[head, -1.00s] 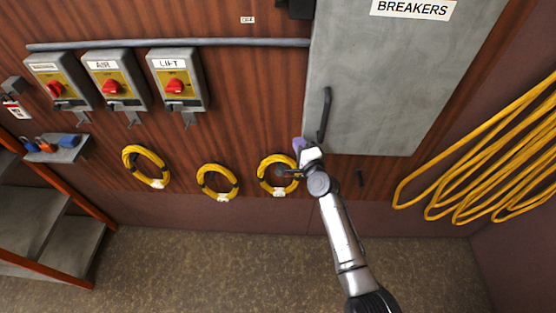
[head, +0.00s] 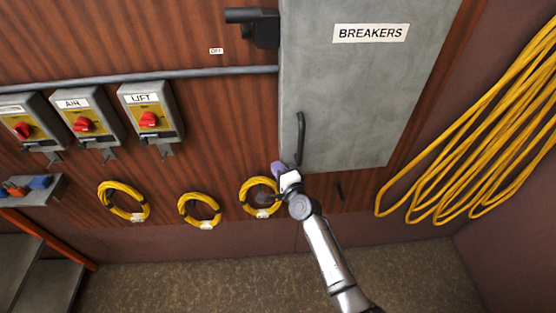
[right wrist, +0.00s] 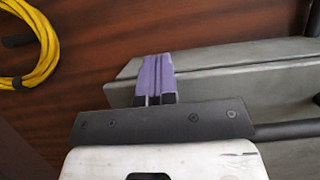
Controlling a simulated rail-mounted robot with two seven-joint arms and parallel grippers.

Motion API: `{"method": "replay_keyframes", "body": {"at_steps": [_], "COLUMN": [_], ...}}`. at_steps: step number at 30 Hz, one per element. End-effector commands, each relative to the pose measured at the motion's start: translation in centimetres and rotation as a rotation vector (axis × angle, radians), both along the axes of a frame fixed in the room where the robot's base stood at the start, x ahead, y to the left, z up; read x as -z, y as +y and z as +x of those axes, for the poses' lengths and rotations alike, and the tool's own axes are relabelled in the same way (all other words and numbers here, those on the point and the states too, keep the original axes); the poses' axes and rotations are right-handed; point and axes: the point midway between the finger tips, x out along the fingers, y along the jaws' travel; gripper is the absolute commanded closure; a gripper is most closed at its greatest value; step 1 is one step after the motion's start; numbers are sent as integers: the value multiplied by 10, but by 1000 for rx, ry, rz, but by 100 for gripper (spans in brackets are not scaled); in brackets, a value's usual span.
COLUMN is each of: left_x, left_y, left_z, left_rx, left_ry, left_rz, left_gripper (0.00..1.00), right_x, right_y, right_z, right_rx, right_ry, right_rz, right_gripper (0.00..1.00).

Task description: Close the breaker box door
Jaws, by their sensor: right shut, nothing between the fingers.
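The grey breaker box door (head: 350,105), labelled BREAKERS, is at upper centre-right in the head view. Its dark upright handle (head: 300,138) is near the lower left edge. My right gripper (head: 279,170) is shut and empty, its purple fingertips at the door's lower left corner, just below and left of the handle. In the right wrist view, the purple fingers (right wrist: 158,80) overlap the left end of the grey box (right wrist: 230,82), where a seam separates two grey faces. I cannot tell whether they touch, or whether the door is fully shut. My left gripper is out of view.
Red-knobbed switch boxes (head: 150,112) line the wall at left under a grey conduit (head: 180,77). Yellow cable coils (head: 262,196) hang below. A large yellow hose (head: 480,150) hangs at right. The floor (head: 200,285) in front is clear.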

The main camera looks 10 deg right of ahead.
Motion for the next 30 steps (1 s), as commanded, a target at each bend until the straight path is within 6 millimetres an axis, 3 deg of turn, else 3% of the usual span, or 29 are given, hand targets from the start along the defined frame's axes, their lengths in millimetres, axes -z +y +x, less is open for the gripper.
{"method": "replay_keyframes", "body": {"at_steps": [1, 3, 15, 30], "left_x": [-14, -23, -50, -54], "left_y": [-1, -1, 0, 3], "left_z": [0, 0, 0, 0], "left_rx": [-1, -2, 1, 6], "left_ry": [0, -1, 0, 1], "left_rz": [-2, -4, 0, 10], "left_gripper": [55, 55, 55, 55], "right_x": [-5, -5, -1, 1], "right_y": [4, 16, 68, 83], "right_z": [-11, -23, -69, -81], "right_rx": [-6, -12, -12, -11], "right_ry": [4, 5, 5, -1], "right_rz": [1, 3, 1, -10], "right_gripper": [100, 100, 100, 100]}}
